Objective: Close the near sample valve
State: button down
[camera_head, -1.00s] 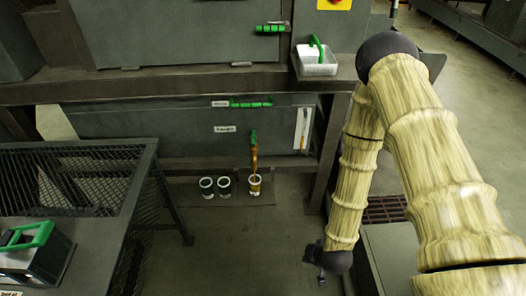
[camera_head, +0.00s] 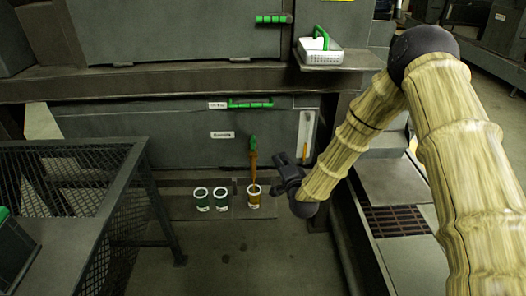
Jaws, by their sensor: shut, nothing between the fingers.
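My gripper (camera_head: 276,176) is shut and empty. In the picture it is just right of the stream and below the green handle, with a gap between. I cannot tell its depth relative to the valve.
A mesh-sided table (camera_head: 100,150) is at the left. A white basket (camera_head: 320,54) sits on the shelf above. A green bar handle (camera_head: 250,104) is above the valve. The floor in front (camera_head: 230,260) is clear.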

aim_at(253, 145)
jog(key=shift+w, duration=0.1)
jog(key=w+a+f+b, duration=0.1)
jog(key=w+a, duration=0.5)
jog(key=w, duration=0.3)
jog(key=shift+w+f+b, duration=0.3)
jog(key=shift+f+b, duration=0.05)
jog(key=shift+s+a+m+h+p, duration=0.15)
jog(key=shift+a+m+h, duration=0.1)
jog(key=shift+m+h, duration=0.4)
jog(key=shift+s+a+m+h+p, duration=0.2)
jog(key=shift+m+h, duration=0.15)
jog(key=shift+h, duration=0.5)
